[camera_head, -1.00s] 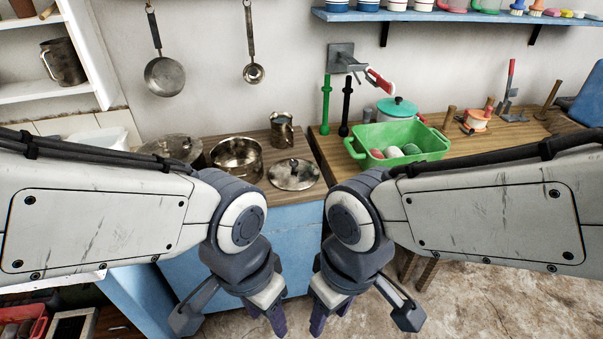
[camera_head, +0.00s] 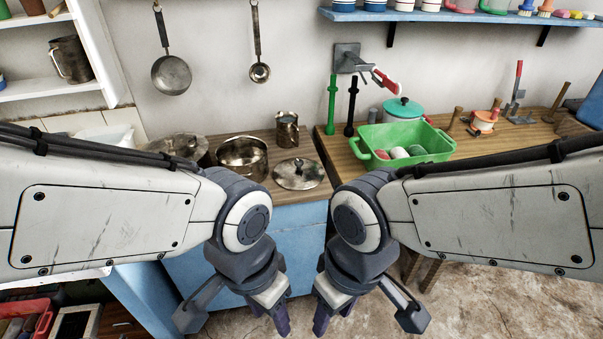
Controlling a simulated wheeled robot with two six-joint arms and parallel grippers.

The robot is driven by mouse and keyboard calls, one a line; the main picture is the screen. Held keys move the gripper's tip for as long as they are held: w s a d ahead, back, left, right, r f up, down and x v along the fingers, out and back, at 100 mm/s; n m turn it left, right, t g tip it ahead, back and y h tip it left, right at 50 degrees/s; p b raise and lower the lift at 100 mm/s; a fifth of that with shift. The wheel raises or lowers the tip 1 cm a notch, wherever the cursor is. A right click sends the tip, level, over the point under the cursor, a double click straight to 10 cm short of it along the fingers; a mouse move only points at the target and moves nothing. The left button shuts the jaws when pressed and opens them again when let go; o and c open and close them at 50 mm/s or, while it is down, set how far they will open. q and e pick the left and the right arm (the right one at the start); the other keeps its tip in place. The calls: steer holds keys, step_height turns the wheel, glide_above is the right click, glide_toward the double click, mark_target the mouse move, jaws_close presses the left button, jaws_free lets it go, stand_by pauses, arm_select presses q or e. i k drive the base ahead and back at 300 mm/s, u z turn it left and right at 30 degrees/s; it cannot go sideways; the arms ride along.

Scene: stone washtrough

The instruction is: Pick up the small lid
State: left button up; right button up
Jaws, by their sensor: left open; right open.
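A round steel lid with a knob (camera_head: 298,174) lies flat on the wooden counter, right of an open steel pot (camera_head: 243,157). A larger pot with a similar lid (camera_head: 182,148) stands further left, partly hidden by my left arm. A teal lid (camera_head: 403,107) sits on a pot behind the green basin. My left gripper (camera_head: 271,314) and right gripper (camera_head: 332,314) hang side by side at the bottom of the view, in front of the blue cabinet. Both are open and apart from the lids.
A metal mug (camera_head: 287,130) stands behind the loose lid. A ladle and a pan hang on the wall. Bare floor lies at the lower right.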

mark_target(311, 175)
steer(key=u, duration=0.35)
steer(key=i, duration=1.4)
steer(key=z, duration=0.55)
